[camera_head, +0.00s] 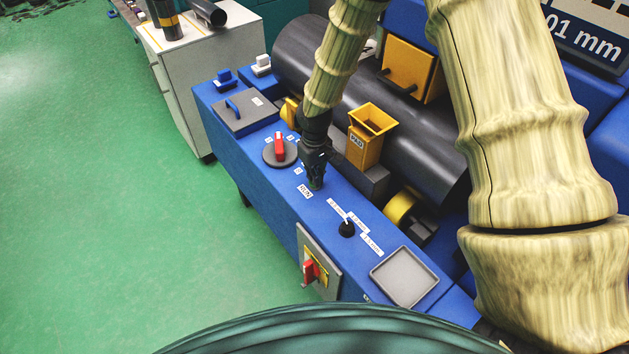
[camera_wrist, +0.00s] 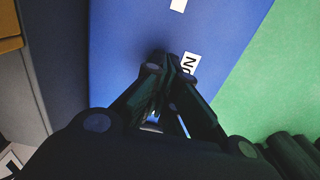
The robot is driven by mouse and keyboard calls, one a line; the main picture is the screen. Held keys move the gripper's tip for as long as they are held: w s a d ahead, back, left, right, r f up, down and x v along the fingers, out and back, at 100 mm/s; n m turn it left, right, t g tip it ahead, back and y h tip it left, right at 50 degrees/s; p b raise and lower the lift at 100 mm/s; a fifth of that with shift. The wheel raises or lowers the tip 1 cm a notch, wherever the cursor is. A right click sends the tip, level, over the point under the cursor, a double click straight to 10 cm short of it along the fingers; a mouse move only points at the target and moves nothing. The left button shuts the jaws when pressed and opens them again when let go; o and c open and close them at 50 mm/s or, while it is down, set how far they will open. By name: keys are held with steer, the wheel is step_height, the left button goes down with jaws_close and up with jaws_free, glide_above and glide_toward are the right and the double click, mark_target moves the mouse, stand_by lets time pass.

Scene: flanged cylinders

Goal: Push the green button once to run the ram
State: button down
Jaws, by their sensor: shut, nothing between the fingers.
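My gripper (camera_head: 316,182) is shut and points down at the blue machine panel (camera_head: 270,182), just above or touching it beside the RUN label (camera_head: 305,192). In the wrist view my gripper (camera_wrist: 168,66) has its fingertips together over the blue panel, with part of the RUN label (camera_wrist: 190,64) next to them. No green button shows in either view; the fingers cover the spot beside the label. I cannot tell whether the fingertips touch anything there.
On the panel are a red-handled rotary switch (camera_head: 280,148), a black knob (camera_head: 347,228), a grey square tray (camera_head: 404,277) and a red switch (camera_head: 311,271) on the front. A yellow PAD bin (camera_head: 364,150) and a dark cylinder (camera_head: 430,150) stand behind. Green floor lies left.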

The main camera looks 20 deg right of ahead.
steer(key=shift+f, duration=0.55)
stand_by(0.4)
steer(key=shift+r, duration=0.1)
steer(key=shift+r+p, duration=1.75)
steer(key=shift+r, duration=1)
